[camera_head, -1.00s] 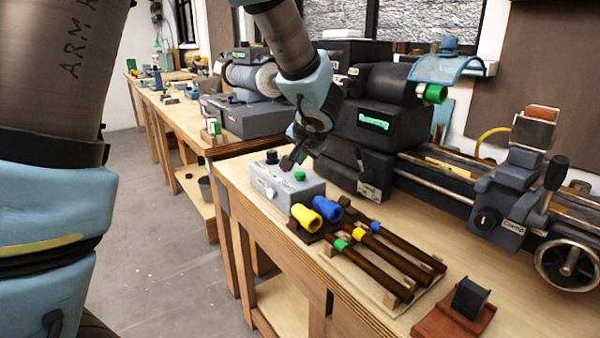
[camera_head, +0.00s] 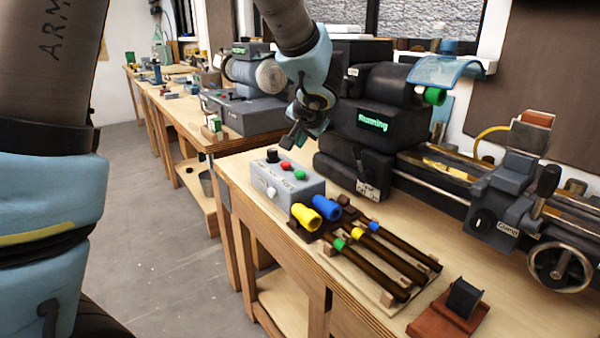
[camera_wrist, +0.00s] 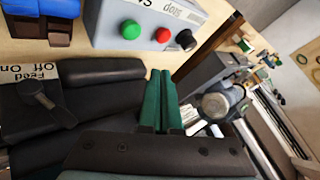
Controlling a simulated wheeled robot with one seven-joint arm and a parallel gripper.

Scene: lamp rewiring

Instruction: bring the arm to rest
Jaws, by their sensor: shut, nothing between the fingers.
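My gripper (camera_head: 291,141) hangs in the air just above and behind the grey control box (camera_head: 284,186), apart from it, in the head view. In the wrist view my gripper (camera_wrist: 163,82) shows its two green fingers together, with nothing between them. The control box also shows at the top of the wrist view (camera_wrist: 112,36), with a green button (camera_wrist: 131,30), a red button (camera_wrist: 163,35) and a black knob (camera_wrist: 186,40).
The lathe (camera_head: 375,120), its screen lit "Running", stands close behind my gripper. Yellow (camera_head: 305,217) and blue (camera_head: 326,207) handled tools lie on a rack in front. A brown block with a dark holder (camera_head: 463,300) sits at right. Floor at left is clear.

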